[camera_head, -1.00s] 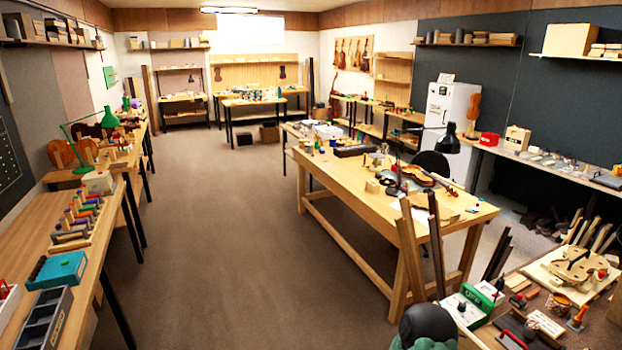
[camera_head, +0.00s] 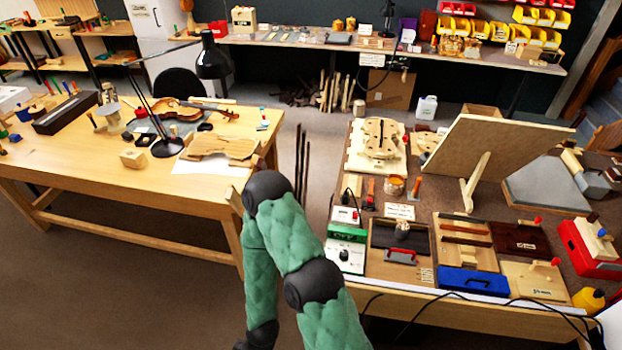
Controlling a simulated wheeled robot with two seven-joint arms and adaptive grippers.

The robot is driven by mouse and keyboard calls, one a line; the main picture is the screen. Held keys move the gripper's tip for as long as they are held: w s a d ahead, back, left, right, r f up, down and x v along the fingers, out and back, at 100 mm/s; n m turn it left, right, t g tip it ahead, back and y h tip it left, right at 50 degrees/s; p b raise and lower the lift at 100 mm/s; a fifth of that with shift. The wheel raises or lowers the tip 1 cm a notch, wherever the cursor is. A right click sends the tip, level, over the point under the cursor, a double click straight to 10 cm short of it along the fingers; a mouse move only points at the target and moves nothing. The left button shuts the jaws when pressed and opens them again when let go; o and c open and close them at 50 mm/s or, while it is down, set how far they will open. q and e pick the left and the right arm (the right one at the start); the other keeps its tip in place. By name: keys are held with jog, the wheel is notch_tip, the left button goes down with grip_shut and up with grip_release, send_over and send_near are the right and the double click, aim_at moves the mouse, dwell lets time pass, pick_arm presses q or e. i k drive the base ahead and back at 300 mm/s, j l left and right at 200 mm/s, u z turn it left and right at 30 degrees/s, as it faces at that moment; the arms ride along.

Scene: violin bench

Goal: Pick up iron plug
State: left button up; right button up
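I cannot make out the iron plug for certain. On the right bench is a green and white control box (camera_head: 346,253) with a dark knob. To its right a dark tray (camera_head: 399,240) holds a small grey metal cylinder (camera_head: 401,229) and a red-handled piece (camera_head: 401,256). Black cables (camera_head: 470,308) run along the bench's front edge. A green padded arm of mine with black joints (camera_head: 312,287) rises from the bottom centre and folds back down. Neither gripper is in view.
The right bench (camera_head: 440,297) is crowded, with a leaning wooden panel (camera_head: 495,150), a blue case (camera_head: 472,281) and a red box (camera_head: 590,245). The left bench (camera_head: 60,160) holds a violin (camera_head: 180,108) and a black lamp (camera_head: 212,60). Floor shows between the benches.

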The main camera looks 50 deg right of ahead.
aim_at(345, 198)
jog(key=i+j+z, duration=0.2)
jog(key=i, duration=0.25)
jog(key=i+j+z, duration=0.15)
jog(key=i, duration=0.3)
jog(key=i+j+z, duration=0.2)
jog(key=i, duration=0.25)
